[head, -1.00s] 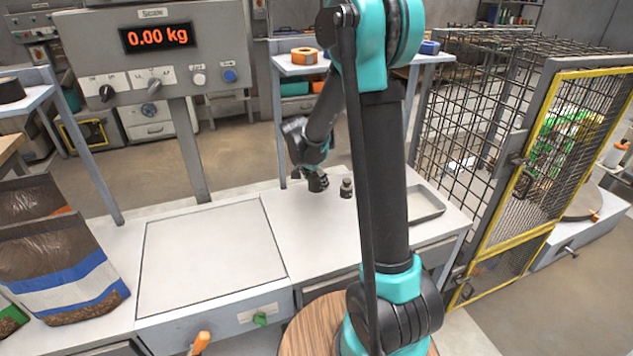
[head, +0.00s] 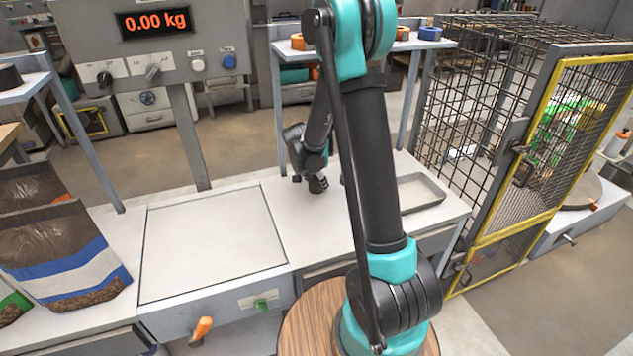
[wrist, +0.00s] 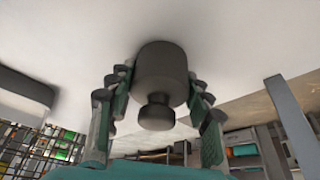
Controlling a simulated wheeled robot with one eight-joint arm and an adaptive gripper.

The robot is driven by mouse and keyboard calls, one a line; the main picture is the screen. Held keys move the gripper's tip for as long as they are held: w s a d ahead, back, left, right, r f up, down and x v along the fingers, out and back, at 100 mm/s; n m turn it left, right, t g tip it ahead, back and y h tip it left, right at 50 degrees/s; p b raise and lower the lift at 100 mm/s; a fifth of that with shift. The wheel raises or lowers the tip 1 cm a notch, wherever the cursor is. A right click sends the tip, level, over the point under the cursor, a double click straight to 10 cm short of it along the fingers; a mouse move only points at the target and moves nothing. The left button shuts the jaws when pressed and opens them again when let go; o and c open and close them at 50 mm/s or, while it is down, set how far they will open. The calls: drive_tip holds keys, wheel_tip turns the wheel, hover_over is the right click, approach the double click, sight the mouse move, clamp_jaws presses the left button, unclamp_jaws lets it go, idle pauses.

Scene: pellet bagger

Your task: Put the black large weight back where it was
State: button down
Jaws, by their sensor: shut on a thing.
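The black large weight (wrist: 162,75) is a dark cylinder with a narrow neck and knob. In the wrist view it sits between the two fingers of my gripper (wrist: 160,92), which are shut on its sides. Its base is at or very near the white worktop; I cannot tell if it touches. In the head view my gripper (head: 311,178) is low over the worktop, right of the scale plate, and the weight is a small dark shape (head: 319,185) under it.
The scale plate (head: 212,240) is bare and its display (head: 154,21) reads 0.00 kg. A shallow metal tray (head: 421,191) lies right of my arm. A wire cage (head: 470,95) stands further right. Brown bags (head: 62,262) stand at the left. Worktop between plate and gripper is clear.

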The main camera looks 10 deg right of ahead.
drive_tip(key=shift+f, duration=0.1)
drive_tip(key=c, duration=0.7)
unclamp_jaws()
drive_tip(key=v, duration=1.2)
drive_tip(key=s+d+f+n+y, duration=0.1)
drive_tip(key=s+d+n, duration=0.1)
drive_tip(key=s, duration=0.6)
drive_tip(key=s+d+f+n+y, duration=0.1)
drive_tip(key=s+n, duration=0.3)
drive_tip(key=s, duration=0.4)
drive_tip(key=s+d+f+n+t+y, duration=0.1)
drive_tip(key=s+d+n, duration=0.2)
drive_tip(key=s, duration=0.6)
drive_tip(key=shift+d+f, duration=0.3)
drive_tip(key=shift+d, duration=0.35)
